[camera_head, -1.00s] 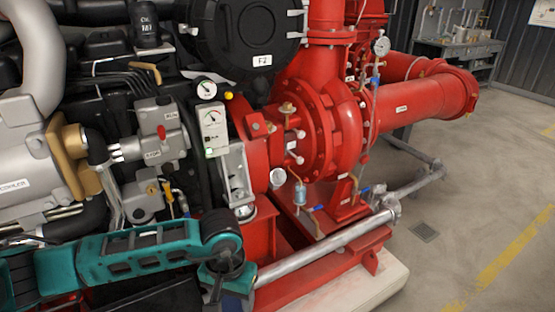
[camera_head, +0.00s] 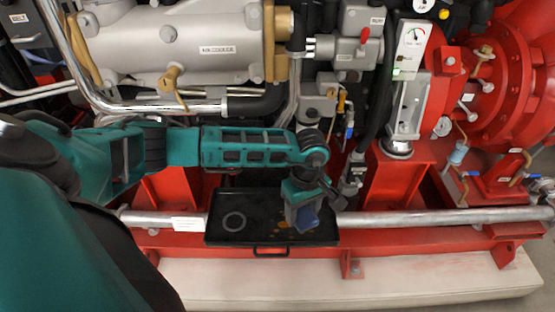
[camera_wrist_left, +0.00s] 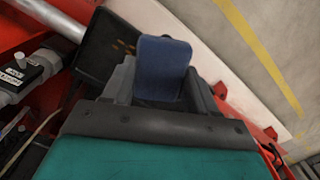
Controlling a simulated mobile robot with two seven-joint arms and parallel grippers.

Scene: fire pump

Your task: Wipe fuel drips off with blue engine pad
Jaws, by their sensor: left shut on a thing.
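My left gripper (camera_head: 304,222) is shut on the blue pad (camera_head: 308,218), which hangs below its fingers over the right part of a black drip tray (camera_head: 225,238). The pad also shows in the left wrist view (camera_wrist_left: 162,68), held between the fingers. Orange-brown fuel drips (camera_head: 283,225) lie on the tray floor just left of the pad; some show in the left wrist view (camera_wrist_left: 123,46) too. Whether the pad touches the tray is unclear. A pale ring mark (camera_head: 234,222) is on the tray's left part. My right gripper is out of view.
The tray sits at the red base frame (camera_head: 380,238), by a silver pipe (camera_head: 400,217). The grey engine (camera_head: 180,45) and its hoses stand behind. A valve with a black knob (camera_head: 354,168) is right of the gripper. A pale plinth (camera_head: 300,283) lies in front.

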